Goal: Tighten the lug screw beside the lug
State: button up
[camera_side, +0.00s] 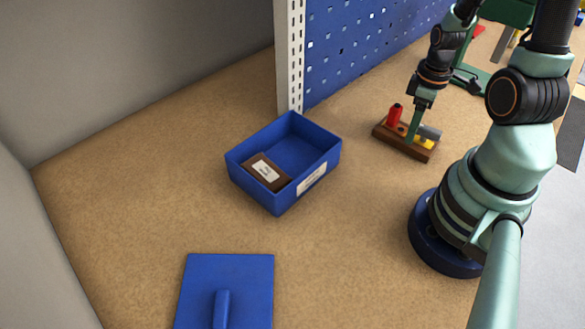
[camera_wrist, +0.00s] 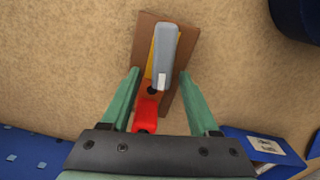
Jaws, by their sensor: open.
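A brown wooden block (camera_side: 404,147) lies on the bench near my arm. It carries an upright red piece (camera_side: 395,114), a grey rounded part (camera_side: 430,132) and a yellow part (camera_side: 424,142). In the wrist view, the block (camera_wrist: 186,50) bears the grey part (camera_wrist: 164,50) over the yellow part (camera_wrist: 150,68), with the red piece (camera_wrist: 146,110) nearer to me. A small dark round spot sits where red meets grey; I cannot tell whether it is the lug screw. My gripper (camera_wrist: 160,72) is open, its fingers on either side of the block. It also shows in the side view (camera_side: 414,134).
A blue open bin (camera_side: 328,153) stands left of the block, with a brown labelled box (camera_side: 264,172) inside. A blue lid with a handle (camera_side: 225,275) lies at the front. A blue pegboard (camera_side: 365,45) and its white post (camera_side: 290,55) rise behind. The bench between is clear.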

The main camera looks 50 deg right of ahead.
grip_shut()
jog(key=m, duration=0.2)
jog(key=d+m, duration=0.1)
jog(key=m, duration=0.1)
jog(key=shift+d+m, duration=0.2)
jog(key=shift+m, duration=0.2)
jog(key=m, duration=0.3)
jog(key=d+m, duration=0.1)
jog(key=m, duration=0.1)
jog(key=shift+s+d, duration=0.1)
jog(key=shift+s, duration=0.2)
jog(key=m, duration=0.4)
jog(key=shift+s+d+m, duration=0.3)
jog(key=shift+s+d, duration=0.05)
jog(key=shift+s, duration=0.05)
jog(key=m, duration=0.2)
jog(key=s+m, duration=0.1)
jog(key=m, duration=0.2)
jog(key=shift+s+d, duration=0.15)
jog(key=shift+d, duration=0.05)
grip_release()
notch_tip(320, 180, up, 8)
